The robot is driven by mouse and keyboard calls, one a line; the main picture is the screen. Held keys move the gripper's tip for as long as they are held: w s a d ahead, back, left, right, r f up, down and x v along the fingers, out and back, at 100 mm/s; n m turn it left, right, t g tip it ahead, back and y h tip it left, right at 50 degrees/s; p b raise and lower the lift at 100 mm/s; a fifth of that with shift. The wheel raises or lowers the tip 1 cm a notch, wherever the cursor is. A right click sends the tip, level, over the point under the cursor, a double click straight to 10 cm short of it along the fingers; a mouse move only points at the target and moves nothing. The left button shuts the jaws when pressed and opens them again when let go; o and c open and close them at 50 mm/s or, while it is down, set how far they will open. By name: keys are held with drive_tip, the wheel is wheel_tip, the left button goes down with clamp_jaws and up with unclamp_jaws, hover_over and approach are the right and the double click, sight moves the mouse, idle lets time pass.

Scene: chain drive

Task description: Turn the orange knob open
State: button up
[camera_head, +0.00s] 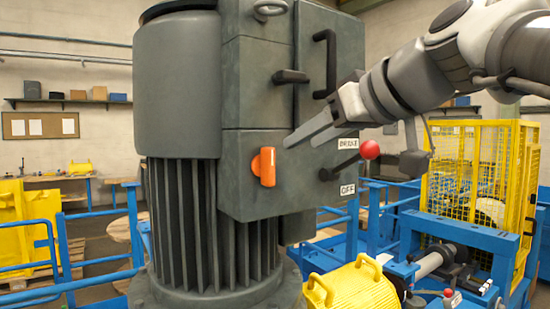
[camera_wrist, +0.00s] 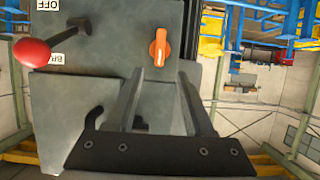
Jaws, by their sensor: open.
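The orange knob (camera_head: 264,167) sits on the lower front panel of the grey motor housing (camera_head: 250,90). Its handle stands upright in the head view. In the wrist view the orange knob (camera_wrist: 159,48) shows beyond the fingertips, with a pale mark on it. My gripper (camera_head: 300,143) is open and empty, to the right of the knob and a little above it, apart from it. In the wrist view the two fingers of my gripper (camera_wrist: 160,75) point toward the knob, which lies between their lines.
A lever with a red ball (camera_head: 370,149) sticks out right of the knob, beside "BRAKE" and "OFF" labels. Black handles (camera_head: 290,77) are above on the housing. A yellow ribbed cover (camera_head: 350,288) and blue rails (camera_head: 65,260) stand below and around.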

sight(272, 161)
drive_tip(key=p+x, duration=0.1)
drive_tip(key=x, duration=1)
drive_tip(key=shift+w+p, duration=0.15)
drive_tip(key=shift+p, duration=0.2)
clamp_jaws()
